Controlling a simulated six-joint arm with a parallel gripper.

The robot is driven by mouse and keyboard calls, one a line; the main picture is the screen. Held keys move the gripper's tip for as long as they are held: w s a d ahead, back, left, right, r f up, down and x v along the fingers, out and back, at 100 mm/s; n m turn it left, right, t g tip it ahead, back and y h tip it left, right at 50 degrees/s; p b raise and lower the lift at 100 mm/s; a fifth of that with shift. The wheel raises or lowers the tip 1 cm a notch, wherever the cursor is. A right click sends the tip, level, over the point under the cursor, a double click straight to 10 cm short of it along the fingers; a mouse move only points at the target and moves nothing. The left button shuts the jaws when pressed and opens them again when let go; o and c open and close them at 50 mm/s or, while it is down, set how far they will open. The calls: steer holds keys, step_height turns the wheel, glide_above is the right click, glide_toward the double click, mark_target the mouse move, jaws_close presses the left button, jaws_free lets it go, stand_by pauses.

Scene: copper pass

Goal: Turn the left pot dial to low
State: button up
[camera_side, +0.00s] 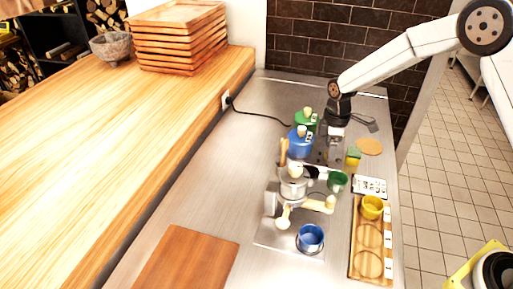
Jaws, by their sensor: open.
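My gripper (334,157) points down over the steel counter (190,190), right of a blue lidded canister (300,143); it is open, with nothing seen between its fingers. A silver pot (293,187) with a wooden handle stands on a metal unit (268,232) in front of and left of my gripper. Pale round knobs (283,222) show on the front of this unit. I cannot tell which is the left pot dial, and its setting is too small to read. My gripper is apart from these knobs.
A green canister (304,121) stands behind the blue one. A wooden tray (354,262), a sponge (353,157) and a round mat (369,146) are at right.

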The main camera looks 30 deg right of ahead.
steer(key=shift+f, duration=0.75)
jaws_close()
steer(key=shift+m, duration=0.4)
steer(key=m, duration=1.1)
stand_by(0.4)
